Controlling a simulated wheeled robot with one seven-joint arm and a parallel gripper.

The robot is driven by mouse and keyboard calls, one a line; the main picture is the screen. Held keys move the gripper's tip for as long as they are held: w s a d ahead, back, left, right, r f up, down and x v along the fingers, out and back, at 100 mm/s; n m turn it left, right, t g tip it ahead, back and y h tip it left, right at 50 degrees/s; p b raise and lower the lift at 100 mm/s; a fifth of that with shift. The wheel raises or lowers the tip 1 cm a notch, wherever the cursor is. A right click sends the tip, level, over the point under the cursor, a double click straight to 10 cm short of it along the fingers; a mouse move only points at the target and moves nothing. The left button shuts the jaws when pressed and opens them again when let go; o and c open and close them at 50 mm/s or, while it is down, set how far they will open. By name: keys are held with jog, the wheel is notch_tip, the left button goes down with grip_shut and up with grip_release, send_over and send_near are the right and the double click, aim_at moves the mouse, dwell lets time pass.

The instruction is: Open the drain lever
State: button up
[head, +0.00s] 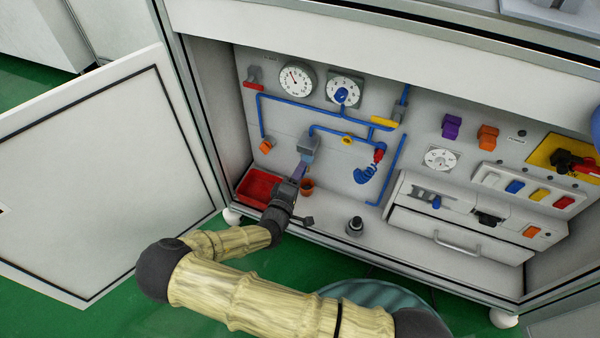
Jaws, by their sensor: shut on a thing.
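A purple lever (300,169) hangs down at a slant from a grey valve block (308,147) on the blue pipework inside the open cabinet. It looks like the drain lever, but I can read no label on it. My gripper (295,180) reaches up from below and is shut on the lower end of the purple lever. The fingertips are small and dark here, and they hide that end. A red bin (255,187) stands below to the left, and a small terracotta pot (307,187) is just right of my gripper.
The cabinet door (90,170) stands open at the left. Other controls are a red lever (254,85), an orange valve (265,146) and a yellow handle (382,122). A dark bottle-like object (355,226) stands on the cabinet floor. A drawer (455,240) is at the right.

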jog(key=shift+a+n, duration=0.15)
jog(key=shift+n, duration=0.65)
jog(key=o, duration=1)
jog(key=shift+p, duration=0.3)
jog(key=p+v, duration=0.6)
jog(key=v, duration=1.1)
jog(key=shift+s, duration=0.15)
